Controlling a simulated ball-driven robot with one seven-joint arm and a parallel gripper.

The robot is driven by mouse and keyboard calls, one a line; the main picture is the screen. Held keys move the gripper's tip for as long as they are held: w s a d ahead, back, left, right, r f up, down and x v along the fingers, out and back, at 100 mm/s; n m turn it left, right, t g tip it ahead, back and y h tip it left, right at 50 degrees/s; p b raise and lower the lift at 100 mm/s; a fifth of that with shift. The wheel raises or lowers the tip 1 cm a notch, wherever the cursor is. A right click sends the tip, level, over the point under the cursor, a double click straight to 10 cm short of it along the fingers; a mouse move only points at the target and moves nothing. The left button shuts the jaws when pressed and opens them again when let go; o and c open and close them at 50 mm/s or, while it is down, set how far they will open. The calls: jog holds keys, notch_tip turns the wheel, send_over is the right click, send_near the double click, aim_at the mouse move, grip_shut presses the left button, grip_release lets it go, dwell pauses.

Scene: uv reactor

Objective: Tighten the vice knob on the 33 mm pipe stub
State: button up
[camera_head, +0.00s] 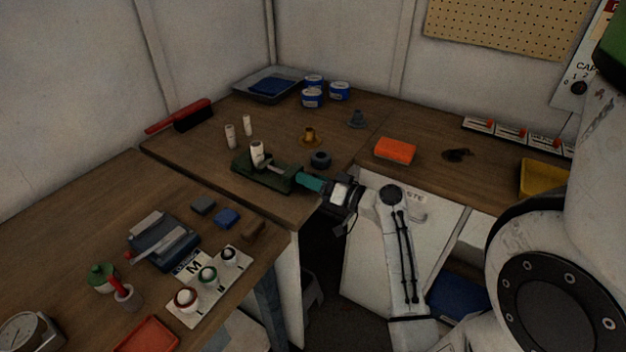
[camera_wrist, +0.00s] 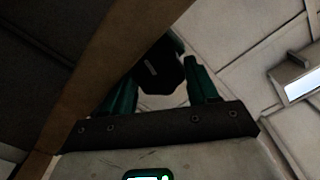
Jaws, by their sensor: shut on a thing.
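The green vice (camera_head: 262,178) sits at the front edge of the back table. A white pipe stub (camera_head: 257,154) stands upright, slightly tilted, in its jaws. My gripper (camera_head: 302,181) reaches in from the right at the vice's right end, its teal fingers level with the vice. The fingers cover the knob in the head view. In the wrist view my gripper (camera_wrist: 162,74) has its two fingers around the dark vice knob (camera_wrist: 158,68). It is shut on the knob. The contact at the right finger is hard to see.
Two more pale stubs (camera_head: 239,130) stand behind the vice. A black ring (camera_head: 320,159) and a brass fitting (camera_head: 310,136) are close behind the gripper. An orange block (camera_head: 395,150) lies on the right. The table edge runs below my gripper.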

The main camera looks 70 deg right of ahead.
jog(key=shift+a+f, duration=0.3)
jog(key=shift+f, duration=0.25)
jog(key=o, duration=1)
jog(key=shift+a, duration=0.1)
jog(key=shift+r, duration=0.25)
jog(key=shift+s+f, duration=0.15)
jog(key=shift+s, duration=1.05)
jog(key=shift+r+b+v, duration=0.15)
jog(key=shift+b+v, duration=0.2)
jog(key=shift+v, duration=1.3)
jog(key=shift+r+b+v, duration=0.15)
jog(key=shift+b+v, duration=0.2)
jog(key=shift+v, duration=1.3)
jog(key=shift+r+b+v, duration=0.2)
jog(key=shift+b+v, duration=0.15)
jog(key=shift+v, duration=1.3)
